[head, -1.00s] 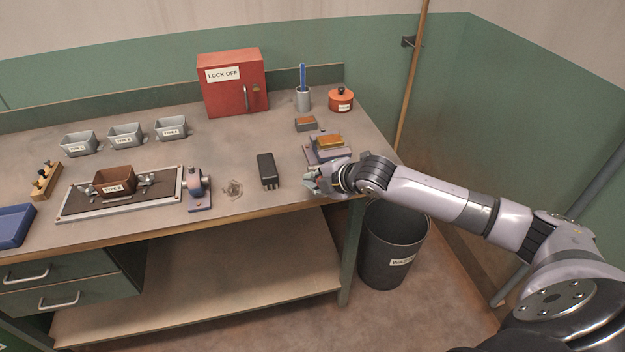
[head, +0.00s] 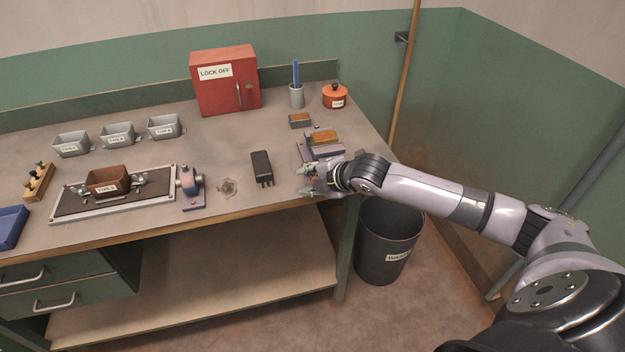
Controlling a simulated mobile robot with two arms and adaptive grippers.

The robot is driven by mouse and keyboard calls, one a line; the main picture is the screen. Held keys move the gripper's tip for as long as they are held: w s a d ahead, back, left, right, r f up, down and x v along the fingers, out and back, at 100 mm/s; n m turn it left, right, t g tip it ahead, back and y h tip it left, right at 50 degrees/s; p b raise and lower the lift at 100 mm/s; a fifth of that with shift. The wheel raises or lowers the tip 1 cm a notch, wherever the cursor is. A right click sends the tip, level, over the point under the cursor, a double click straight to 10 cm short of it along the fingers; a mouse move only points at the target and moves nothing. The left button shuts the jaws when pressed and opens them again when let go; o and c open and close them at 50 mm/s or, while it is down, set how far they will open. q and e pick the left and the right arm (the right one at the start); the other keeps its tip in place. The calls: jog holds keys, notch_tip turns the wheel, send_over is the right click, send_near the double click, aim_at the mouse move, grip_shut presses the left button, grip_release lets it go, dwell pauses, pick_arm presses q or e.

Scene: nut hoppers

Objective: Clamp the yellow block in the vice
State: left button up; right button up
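A yellow-orange block (head: 325,137) lies on top of a small grey-purple vice (head: 327,151) near the right end of the bench. Whether the jaws press on the block cannot be told from here. My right gripper (head: 304,180) is just in front of the vice, low over the bench's front edge. Its fingers look spread apart with nothing between them, and it hides part of the vice's front. My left gripper is out of view.
A dark block-shaped tool (head: 262,168) lies left of the gripper. An orange-topped block (head: 300,120), a pen cup (head: 297,96) and a red pot (head: 335,96) stand behind the vice. A waste bin (head: 388,245) stands below the bench's right end.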

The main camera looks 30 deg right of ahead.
jog(key=v, duration=1.1)
jog(key=shift+s+r, duration=0.2)
jog(key=shift+s, duration=0.15)
jog(key=shift+d, duration=0.1)
